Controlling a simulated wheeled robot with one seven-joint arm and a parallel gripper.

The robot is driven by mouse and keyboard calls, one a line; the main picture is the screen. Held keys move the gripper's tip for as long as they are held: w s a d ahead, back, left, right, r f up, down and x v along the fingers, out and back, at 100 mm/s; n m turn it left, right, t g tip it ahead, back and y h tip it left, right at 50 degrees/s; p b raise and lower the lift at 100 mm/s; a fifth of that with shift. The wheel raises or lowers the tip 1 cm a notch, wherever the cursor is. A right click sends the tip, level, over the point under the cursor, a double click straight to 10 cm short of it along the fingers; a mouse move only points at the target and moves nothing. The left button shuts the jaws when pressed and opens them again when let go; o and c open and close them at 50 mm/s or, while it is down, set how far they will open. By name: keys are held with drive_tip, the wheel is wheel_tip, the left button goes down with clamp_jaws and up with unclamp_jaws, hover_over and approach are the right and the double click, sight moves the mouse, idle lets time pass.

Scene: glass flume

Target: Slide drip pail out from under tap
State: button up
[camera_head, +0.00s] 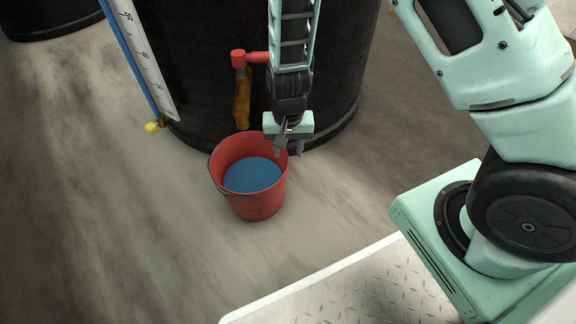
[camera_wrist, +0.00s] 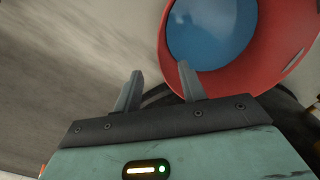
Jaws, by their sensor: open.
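The drip pail (camera_head: 254,204) is a red bucket with blue liquid in it. It stands upright on the floor in front of a black tank, close below the tap. The tap (camera_head: 242,85) has a red handle and pipe and a brownish-yellow spout pointing down. My gripper (camera_head: 289,148) is open and empty at the pail's right rim in the head view. In the wrist view my gripper (camera_wrist: 158,82) shows two separate fingers. The right finger overlaps the edge of the pail (camera_wrist: 268,73); whether it touches cannot be told.
The black tank (camera_head: 195,75) stands directly behind the pail. A gauge board (camera_head: 145,60) with a yellow fitting (camera_head: 153,127) at its foot leans on the left. A metal tread plate (camera_head: 350,290) lies at the front. The concrete floor (camera_head: 120,230) to the left is clear.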

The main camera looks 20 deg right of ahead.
drive_tip(key=shift+f+b, duration=0.65)
drive_tip(key=shift+f, duration=1.15)
clamp_jaws()
drive_tip(key=shift+w+r, duration=0.1)
drive_tip(key=shift+r, duration=0.05)
drive_tip(key=s+d, duration=0.3)
drive_tip(key=d, duration=0.4)
drive_tip(key=s+d+b, duration=0.1)
drive_tip(key=s+d, duration=0.2)
drive_tip(key=d, duration=0.5)
drive_tip(key=shift+s, duration=0.15)
idle(1.3)
drive_tip(key=shift+d, duration=0.15)
